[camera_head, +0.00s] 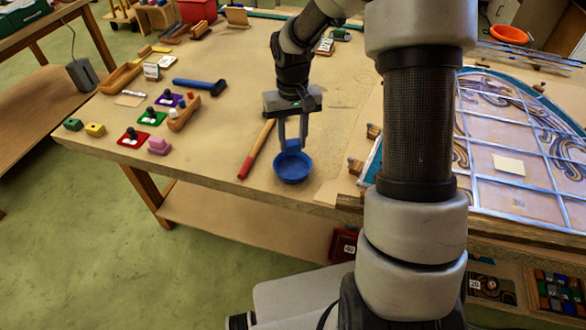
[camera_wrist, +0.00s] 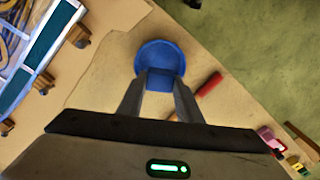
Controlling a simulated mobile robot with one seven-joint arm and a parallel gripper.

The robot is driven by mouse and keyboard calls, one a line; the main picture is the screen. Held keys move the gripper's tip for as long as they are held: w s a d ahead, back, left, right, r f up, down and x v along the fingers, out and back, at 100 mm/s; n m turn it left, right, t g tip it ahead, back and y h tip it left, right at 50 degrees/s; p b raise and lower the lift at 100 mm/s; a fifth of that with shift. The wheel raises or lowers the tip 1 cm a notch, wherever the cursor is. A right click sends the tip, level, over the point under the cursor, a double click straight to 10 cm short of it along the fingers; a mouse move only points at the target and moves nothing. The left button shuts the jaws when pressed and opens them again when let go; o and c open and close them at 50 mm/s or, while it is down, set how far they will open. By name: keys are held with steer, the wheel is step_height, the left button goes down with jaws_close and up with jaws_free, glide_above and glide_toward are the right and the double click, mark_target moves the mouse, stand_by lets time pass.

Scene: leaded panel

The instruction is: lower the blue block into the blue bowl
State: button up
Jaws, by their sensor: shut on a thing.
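The blue bowl (camera_head: 293,172) stands on the wooden table near its front edge; it also shows in the wrist view (camera_wrist: 160,50). My gripper (camera_head: 292,143) points down from above, with its fingers shut on the blue block (camera_head: 292,146). In the wrist view the block (camera_wrist: 160,82) sits between the fingertips, in front of the bowl's near part. The block appears over the bowl in both views. Its exact height above the bowl floor is hard to tell, as block and bowl are alike in colour.
A red-handled tool (camera_head: 256,150) lies just left of the bowl. The leaded panel (camera_head: 510,140) lies to the right, with wooden pegs (camera_head: 373,131) beside it. A blue-handled hammer (camera_head: 200,85) and several small coloured pieces lie on the left. The table's front edge is close to the bowl.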

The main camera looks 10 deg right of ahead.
mark_target(293, 170)
steer(key=shift+f+b, duration=1.2)
steer(key=shift+f, duration=0.45)
steer(key=shift+f+b, duration=1.85)
steer(key=shift+f, duration=0.65)
stand_by(0.6)
steer(key=o, duration=1.1)
step_height(293, 170, up, 18)
steer(key=p, duration=0.1)
steer(key=shift+f, duration=0.25)
